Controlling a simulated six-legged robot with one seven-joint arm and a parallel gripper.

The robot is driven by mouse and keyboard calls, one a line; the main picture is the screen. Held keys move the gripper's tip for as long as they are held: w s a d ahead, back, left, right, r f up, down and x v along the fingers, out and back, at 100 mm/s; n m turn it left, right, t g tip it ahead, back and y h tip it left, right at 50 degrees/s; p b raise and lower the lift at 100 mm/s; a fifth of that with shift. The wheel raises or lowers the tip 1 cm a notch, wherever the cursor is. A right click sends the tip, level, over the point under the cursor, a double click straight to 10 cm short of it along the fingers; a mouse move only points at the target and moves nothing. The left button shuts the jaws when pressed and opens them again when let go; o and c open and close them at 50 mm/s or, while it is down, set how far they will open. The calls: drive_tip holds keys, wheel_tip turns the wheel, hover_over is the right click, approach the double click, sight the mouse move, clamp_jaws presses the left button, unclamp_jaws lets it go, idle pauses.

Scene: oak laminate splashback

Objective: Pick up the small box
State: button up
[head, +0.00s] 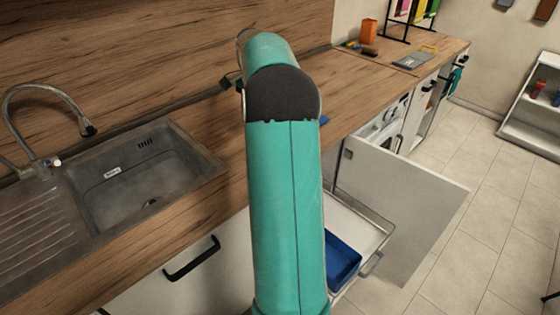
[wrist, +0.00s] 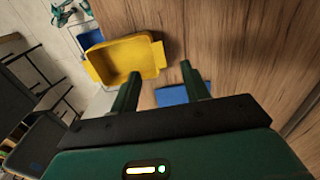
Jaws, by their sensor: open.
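My gripper (wrist: 160,70) is open, with nothing between its two dark green fingers in the wrist view. It is hidden behind my arm in the head view. A flat-looking blue thing (wrist: 182,93) lies on the wooden worktop beyond and partly behind the right finger. A bit of blue (head: 325,119) also shows beside my arm in the head view. A yellow open box (wrist: 130,58) with end handles is left of the fingertips in the wrist view. A small upright orange box (head: 369,31) stands at the worktop's far end. I cannot tell which is the small box.
A sink (head: 145,180) with a tap is set in the worktop (head: 225,110) at left. Below, a pulled-out drawer holds a blue tray (head: 342,258), next to an open cabinet door (head: 400,210). A shelf rack (head: 540,105) stands at right. Tiled floor is clear between.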

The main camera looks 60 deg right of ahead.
wheel_tip(320, 180, down, 8)
drive_tip(key=shift+d, duration=0.1)
drive_tip(key=f, duration=0.5)
drive_tip(key=shift+s+d+f, duration=0.15)
drive_tip(key=shift+s+d, duration=0.05)
drive_tip(key=shift+s, duration=0.15)
clamp_jaws()
